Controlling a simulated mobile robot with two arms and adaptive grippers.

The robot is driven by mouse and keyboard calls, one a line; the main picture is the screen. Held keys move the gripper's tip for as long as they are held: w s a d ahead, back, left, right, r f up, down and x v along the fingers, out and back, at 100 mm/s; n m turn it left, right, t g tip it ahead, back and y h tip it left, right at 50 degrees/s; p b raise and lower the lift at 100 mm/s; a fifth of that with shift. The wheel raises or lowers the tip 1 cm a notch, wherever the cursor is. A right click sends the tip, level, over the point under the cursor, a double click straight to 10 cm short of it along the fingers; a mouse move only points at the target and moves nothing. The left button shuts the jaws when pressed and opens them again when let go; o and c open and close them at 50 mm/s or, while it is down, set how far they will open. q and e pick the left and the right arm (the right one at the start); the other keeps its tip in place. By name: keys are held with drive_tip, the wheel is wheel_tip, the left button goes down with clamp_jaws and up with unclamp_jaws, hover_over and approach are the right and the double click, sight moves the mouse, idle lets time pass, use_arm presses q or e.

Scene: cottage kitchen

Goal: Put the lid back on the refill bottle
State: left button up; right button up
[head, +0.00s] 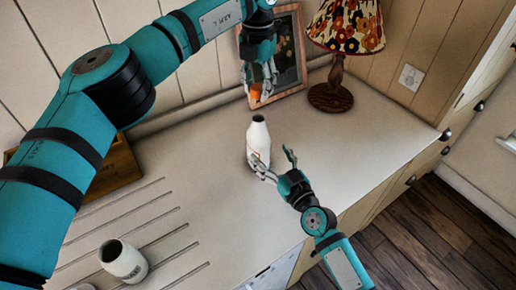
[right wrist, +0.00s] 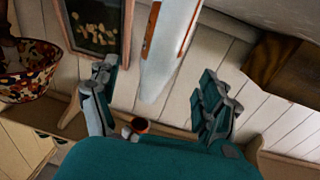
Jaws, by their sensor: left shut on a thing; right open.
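The white refill bottle (head: 257,140) stands upright on the counter with its narrow neck up. In the right wrist view, which is upside down, the bottle (right wrist: 168,50) shows an orange-brown label and lies between the open fingers. My right gripper (head: 277,162) is open at the bottle's lower right side, one finger overlapping it in the head view. I cannot tell whether it touches. My left gripper (head: 257,78) is shut on the orange-brown lid (head: 256,91), held above the bottle's mouth and apart from it. The gripper's fingers partly hide the lid.
A framed picture (head: 290,55) and a lamp with a floral shade (head: 346,25) stand behind, near the wall. A wooden crate (head: 122,165) is at left, partly behind my arm. An open white jar (head: 124,262) stands at front left. The counter (head: 375,135) is clear right of the bottle.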

sight(258, 138)
drive_tip(key=x, duration=0.8)
drive_tip(key=shift+r, duration=0.1)
drive_tip(key=shift+c, duration=0.4)
clamp_jaws()
